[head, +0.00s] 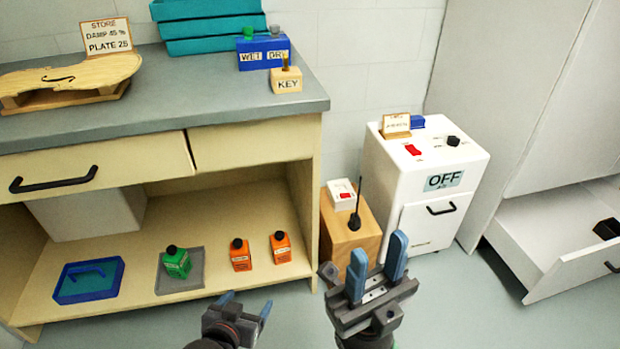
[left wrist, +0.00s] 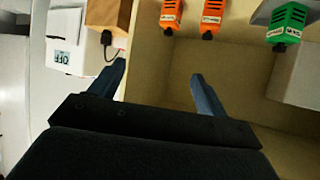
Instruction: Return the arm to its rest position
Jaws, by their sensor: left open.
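My left gripper (head: 245,305) is low in the head view, in front of the bench's lower shelf. Its fingers are apart with nothing between them; the left wrist view also shows them spread and empty (left wrist: 158,84). My right gripper (head: 377,263) is to its right, in front of the wooden block and left of the white cabinet. Its two blue fingers point up, apart and empty. Most of both arms is outside the head view.
The bench's lower shelf (head: 215,215) holds a blue tray (head: 88,296), a green bottle (head: 177,264) on a grey mat, and two orange bottles (head: 240,257). A white cabinet (head: 420,190) marked OFF stands right. An open drawer (head: 560,250) juts out far right.

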